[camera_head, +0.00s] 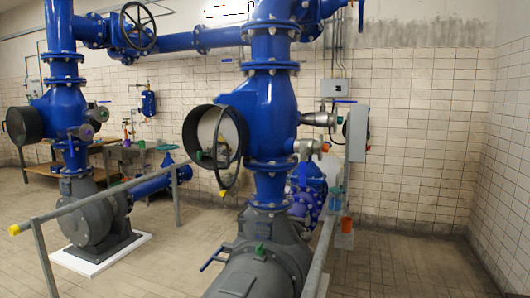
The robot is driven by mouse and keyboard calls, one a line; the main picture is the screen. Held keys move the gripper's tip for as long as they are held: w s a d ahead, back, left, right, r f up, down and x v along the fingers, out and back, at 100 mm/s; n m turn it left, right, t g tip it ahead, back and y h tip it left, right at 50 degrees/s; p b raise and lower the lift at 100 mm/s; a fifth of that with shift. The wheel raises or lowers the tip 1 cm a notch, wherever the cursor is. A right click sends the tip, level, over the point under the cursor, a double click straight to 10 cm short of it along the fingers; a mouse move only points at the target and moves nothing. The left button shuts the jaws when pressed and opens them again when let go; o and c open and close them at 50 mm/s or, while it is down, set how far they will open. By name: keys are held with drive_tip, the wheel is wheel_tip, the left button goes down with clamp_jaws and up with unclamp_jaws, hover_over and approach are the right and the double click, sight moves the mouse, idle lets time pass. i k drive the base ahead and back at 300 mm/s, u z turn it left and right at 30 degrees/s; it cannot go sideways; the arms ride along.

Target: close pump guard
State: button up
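A round dark housing (190,132), which looks like the pump guard, sticks out from the blue pump body (272,115) near the middle of the view. A thin dark-rimmed round cover (239,152) stands at an angle across the right part of its mouth. The cover appears swung open, with its lower edge hanging below the housing. I cannot tell whether the cover is clear or just a hoop. Small fittings show inside the mouth. My gripper is not in view.
Another grey rail (322,255) runs right of the pump's grey base (262,262). A second blue pump (62,110) stands at left. The floor at right (420,270) is clear.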

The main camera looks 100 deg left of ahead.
sight(226, 108)
drive_tip(key=i, duration=0.15)
drive_tip(key=u, duration=3.55)
drive_tip(key=i, duration=1)
drive_tip(key=k, duration=0.35)
drive_tip(key=u, duration=1.05)
drive_tip(key=i, duration=0.9)
drive_tip(key=z, duration=0.3)
